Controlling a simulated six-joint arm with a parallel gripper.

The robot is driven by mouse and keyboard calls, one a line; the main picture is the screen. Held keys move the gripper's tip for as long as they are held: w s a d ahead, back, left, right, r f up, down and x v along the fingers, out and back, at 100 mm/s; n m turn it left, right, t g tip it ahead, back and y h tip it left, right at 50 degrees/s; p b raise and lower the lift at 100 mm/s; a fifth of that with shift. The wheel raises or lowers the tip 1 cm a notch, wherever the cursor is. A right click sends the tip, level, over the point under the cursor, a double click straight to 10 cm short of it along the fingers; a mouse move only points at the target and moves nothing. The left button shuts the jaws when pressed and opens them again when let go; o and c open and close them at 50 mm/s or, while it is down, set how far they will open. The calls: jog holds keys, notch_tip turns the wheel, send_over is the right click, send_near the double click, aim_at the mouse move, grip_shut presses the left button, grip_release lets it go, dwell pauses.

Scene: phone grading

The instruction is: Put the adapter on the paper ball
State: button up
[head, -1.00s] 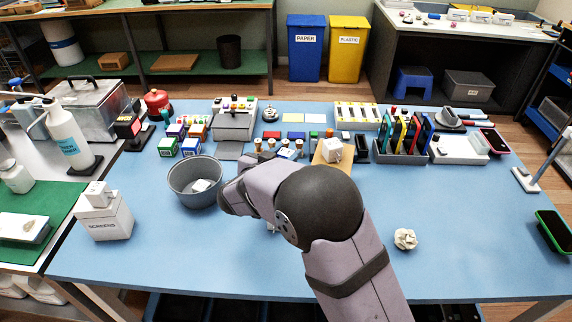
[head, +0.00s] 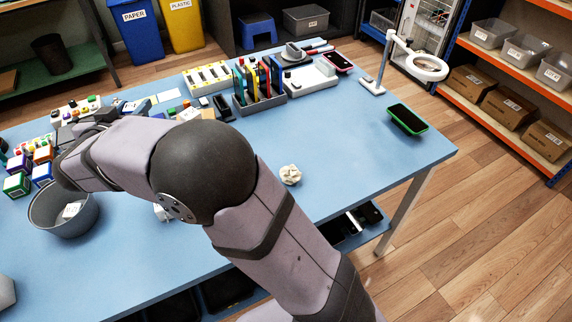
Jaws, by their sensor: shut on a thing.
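The paper ball (head: 290,175) is a crumpled off-white lump on the blue table, right of my arm's elbow, with nothing on top of it. My arm reaches left across the table, and its forearm and elbow hide my gripper. A small white piece (head: 162,213) shows just below my forearm. It may be the adapter, but I cannot tell whether it is held or lies on the table. Another small white block (head: 71,210) lies in the grey bowl (head: 40,213) at the left.
A green-edged phone (head: 407,119) lies near the table's right corner. A dark rack with coloured slabs (head: 258,80) and a magnifier lamp (head: 416,67) stand at the back. The blue table (head: 340,145) is clear around the paper ball and to its right.

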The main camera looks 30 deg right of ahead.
notch_tip(320, 180, up, 4)
jog(key=shift+f, duration=0.2)
jog(key=s+d+m+h, duration=0.1)
jog(key=d, duration=0.2)
jog(key=d+m+g+h, duration=0.1)
jog(key=d, duration=0.2)
jog(key=s+d+f+m+g+h+p, duration=0.1)
jog(key=d, duration=0.3)
jog(key=shift+s+d+h, duration=0.1)
jog(key=shift+s+h, duration=0.2)
jog(key=shift+s, duration=0.05)
jog(key=s+d+m+g+h, duration=0.3)
jog(key=s+d+m+g, duration=0.15)
jog(key=d, duration=0.45)
jog(key=m+g+h+p, duration=0.2)
jog(key=m+g, duration=0.4)
jog(key=g, duration=0.1)
send_over(290, 168)
notch_tip(290, 168, down, 4)
jog(key=shift+f, duration=5.25)
jog(key=shift+f, duration=0.15)
jog(key=o, duration=1.1)
